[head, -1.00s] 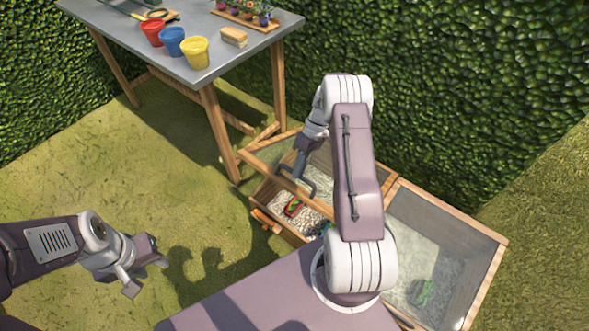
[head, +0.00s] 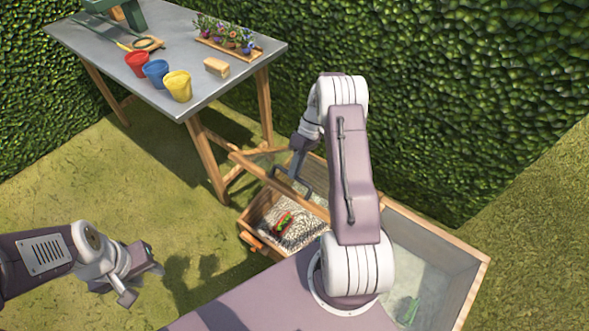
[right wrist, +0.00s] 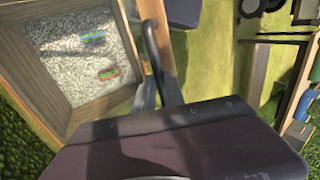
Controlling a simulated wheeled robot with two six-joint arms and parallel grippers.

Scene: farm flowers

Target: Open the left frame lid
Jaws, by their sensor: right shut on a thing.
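The left frame lid (head: 250,169) is a wood-edged clear panel, tilted up above the left frame box (head: 250,218). My right gripper (head: 296,172) is at the dark curved handle (head: 284,187) on the lid's raised edge. In the right wrist view, the handle (right wrist: 152,45) runs down to the gripper's fingers (right wrist: 160,92), which are shut on it. My own arm hides part of the lid and box. My left gripper (head: 141,284) is open and empty over the grass at left.
Pale gravel (head: 300,231) in the box carries a red-and-green item (head: 283,223). The right frame (head: 470,252) holds a green item (head: 411,310). A grey table (head: 125,65) with red, blue and yellow pots stands behind left. A hedge lies behind.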

